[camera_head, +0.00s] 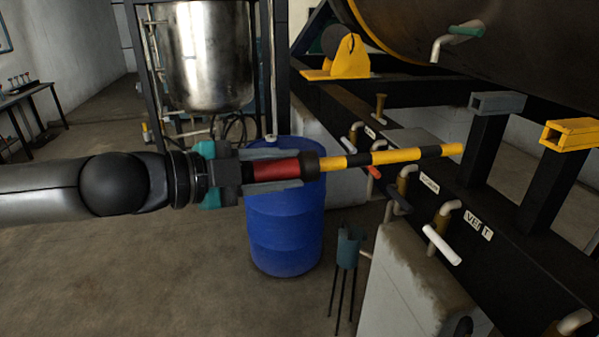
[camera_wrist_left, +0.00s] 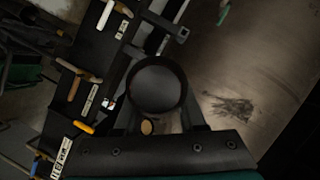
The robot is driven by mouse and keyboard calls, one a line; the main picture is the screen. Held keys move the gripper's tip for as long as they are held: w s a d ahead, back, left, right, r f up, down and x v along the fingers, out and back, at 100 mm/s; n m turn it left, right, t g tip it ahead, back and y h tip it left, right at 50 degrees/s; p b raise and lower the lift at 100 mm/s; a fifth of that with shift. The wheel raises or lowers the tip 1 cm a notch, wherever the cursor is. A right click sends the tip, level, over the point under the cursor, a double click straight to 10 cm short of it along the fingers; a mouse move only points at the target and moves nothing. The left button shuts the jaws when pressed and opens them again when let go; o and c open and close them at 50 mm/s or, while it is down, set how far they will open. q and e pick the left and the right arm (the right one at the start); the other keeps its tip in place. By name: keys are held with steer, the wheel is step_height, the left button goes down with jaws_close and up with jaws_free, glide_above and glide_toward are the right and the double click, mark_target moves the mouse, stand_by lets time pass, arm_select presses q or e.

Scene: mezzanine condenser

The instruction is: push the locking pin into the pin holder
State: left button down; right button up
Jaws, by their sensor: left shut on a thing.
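The locking pin is a rod striped yellow and black (camera_head: 400,155) with a red grip and a black collar. My left gripper (camera_head: 290,169) is shut on the red grip, and the rod points right, almost level, in the head view. Its tip is in free air, left of and below a grey square bracket (camera_head: 497,102) on a dark post. A yellow square bracket (camera_head: 570,133) stands farther right. I cannot tell for certain which bracket is the pin holder. In the left wrist view the black collar (camera_wrist_left: 158,90) hides the rod. My right gripper is not in view.
A dark beam with several valve handles and labels, one reading VENT (camera_head: 479,228), runs below the brackets. A large tank (camera_head: 480,40) hangs above. A blue drum (camera_head: 285,230) stands behind my left gripper. A yellow bracket (camera_head: 345,60) sits at the back.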

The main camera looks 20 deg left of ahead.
mark_target(247, 173)
arm_select(q)
steer(key=shift+s+a+b, duration=0.7)
steer(key=shift+s+a, duration=0.05)
steer(key=shift+a, duration=0.3)
steer(key=shift+s+a+b, duration=0.7)
steer(key=shift+s+a, duration=0.05)
steer(key=shift+a, duration=0.3)
steer(key=s+a+b, duration=0.1)
steer(key=s+a, duration=0.2)
steer(key=a, duration=0.2)
steer(key=shift+s, duration=0.35)
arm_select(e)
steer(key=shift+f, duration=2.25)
arm_select(q)
steer(key=shift+w+r, duration=0.1)
